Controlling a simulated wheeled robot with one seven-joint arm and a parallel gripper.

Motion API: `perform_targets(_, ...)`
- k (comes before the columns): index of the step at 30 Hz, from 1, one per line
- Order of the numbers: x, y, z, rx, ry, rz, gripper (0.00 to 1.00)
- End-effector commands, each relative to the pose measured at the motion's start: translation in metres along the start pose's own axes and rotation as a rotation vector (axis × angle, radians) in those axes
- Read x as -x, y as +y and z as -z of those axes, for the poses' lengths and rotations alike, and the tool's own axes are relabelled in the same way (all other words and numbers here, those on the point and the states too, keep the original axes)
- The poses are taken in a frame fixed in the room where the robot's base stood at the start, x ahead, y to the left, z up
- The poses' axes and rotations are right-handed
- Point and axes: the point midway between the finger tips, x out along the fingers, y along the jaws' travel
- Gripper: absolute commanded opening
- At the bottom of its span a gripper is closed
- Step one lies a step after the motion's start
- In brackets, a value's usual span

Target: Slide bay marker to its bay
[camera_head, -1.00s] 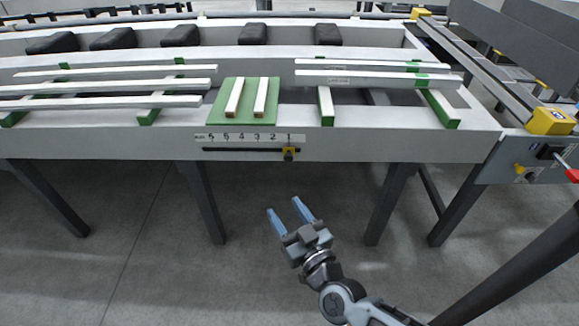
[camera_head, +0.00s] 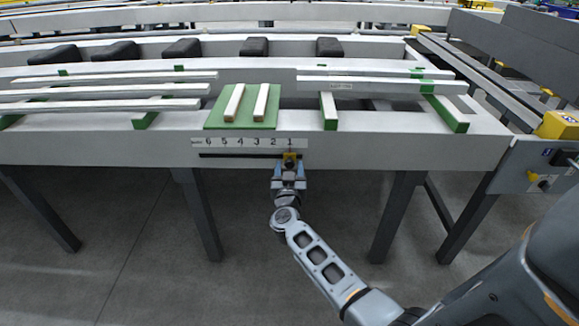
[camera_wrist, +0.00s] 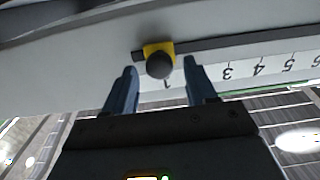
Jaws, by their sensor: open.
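The bay marker (camera_head: 289,158) is a yellow block with a dark round knob on the black rail (camera_head: 238,155) along the table's front face. It stands under the number 1 of the white scale (camera_head: 240,142), which runs 6 to 1 from left to right. In the wrist view the marker (camera_wrist: 158,58) shows just beyond the fingertips. My gripper (camera_head: 289,172) is open, with its blue fingers at either side of the knob. In the wrist view my gripper (camera_wrist: 160,72) holds nothing. I cannot tell whether a finger touches the knob.
A green board (camera_head: 241,108) with two pale strips lies on the table above the scale. Long white bars (camera_head: 110,90) lie on green supports at left and right. The rail left of the marker is clear. Dark legs (camera_head: 400,215) stand below the table.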

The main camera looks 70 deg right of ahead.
Motion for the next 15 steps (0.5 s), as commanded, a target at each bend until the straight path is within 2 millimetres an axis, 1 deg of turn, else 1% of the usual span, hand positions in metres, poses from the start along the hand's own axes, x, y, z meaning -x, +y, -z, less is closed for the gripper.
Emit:
perform_targets(1, -0.008, 0.001, -0.001, -0.001, 0.001, -0.003, 0.56)
perform_targets(6, -0.025, 0.001, -0.001, 0.0, 0.001, -0.002, 0.56)
perform_targets(10, -0.029, 0.001, -0.001, 0.0, 0.0, -0.001, 0.56)
perform_targets(15, -0.029, 0.0, 0.0, 0.0, 0.0, 0.0, 0.56)
